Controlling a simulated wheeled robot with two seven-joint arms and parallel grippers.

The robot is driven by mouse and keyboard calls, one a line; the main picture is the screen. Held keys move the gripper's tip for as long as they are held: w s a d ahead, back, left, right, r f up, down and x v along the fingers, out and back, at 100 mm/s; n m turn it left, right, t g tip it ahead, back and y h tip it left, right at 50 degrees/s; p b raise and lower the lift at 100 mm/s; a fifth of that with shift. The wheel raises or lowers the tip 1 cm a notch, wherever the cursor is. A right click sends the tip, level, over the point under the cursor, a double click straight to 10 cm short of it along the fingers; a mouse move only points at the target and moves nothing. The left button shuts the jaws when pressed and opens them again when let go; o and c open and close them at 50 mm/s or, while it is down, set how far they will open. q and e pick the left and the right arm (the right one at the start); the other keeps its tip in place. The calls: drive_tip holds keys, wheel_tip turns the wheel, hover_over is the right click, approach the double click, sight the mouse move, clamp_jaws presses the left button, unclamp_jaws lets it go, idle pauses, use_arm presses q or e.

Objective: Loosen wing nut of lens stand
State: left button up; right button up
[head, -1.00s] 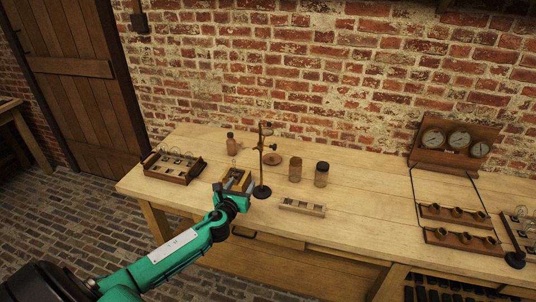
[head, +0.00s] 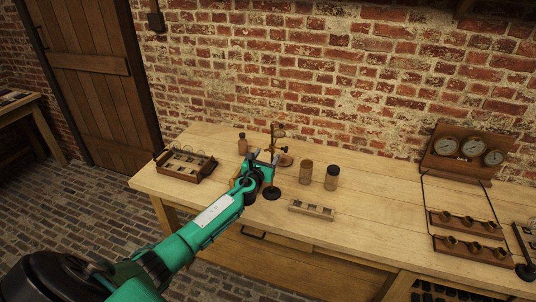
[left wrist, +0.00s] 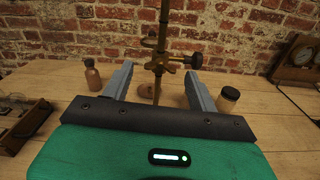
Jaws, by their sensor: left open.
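The lens stand (head: 272,133) is a thin brass rod on a round dark base, upright on the workbench. Its rod also shows in the left wrist view (left wrist: 161,42). A dark wing nut (left wrist: 194,61) sticks out to the right from a brass clamp on the rod; it shows small in the head view (head: 285,149). My left gripper (head: 264,156) is open in front of the stand. In the left wrist view, the rod and clamp appear between the gripper's fingers (left wrist: 159,72), with the nut just above the right fingertip. Contact cannot be told. My right gripper is out of view.
A brown bottle (head: 242,145) and wooden tray (head: 205,171) stand left of the stand. Two jars (head: 332,178) and a small compartment box (head: 311,210) are to its right. A gauge panel (head: 466,148) stands farther right. Bare bench (head: 375,205) lies between.

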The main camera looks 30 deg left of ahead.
use_arm(q)
drive_tip(key=shift+x, duration=0.95)
drive_tip(key=shift+w, duration=0.1)
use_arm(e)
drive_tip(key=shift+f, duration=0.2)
use_arm(q)
drive_tip(key=shift+c, duration=0.5)
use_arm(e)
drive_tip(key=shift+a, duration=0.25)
use_arm(q)
drive_tip(key=c, duration=0.9)
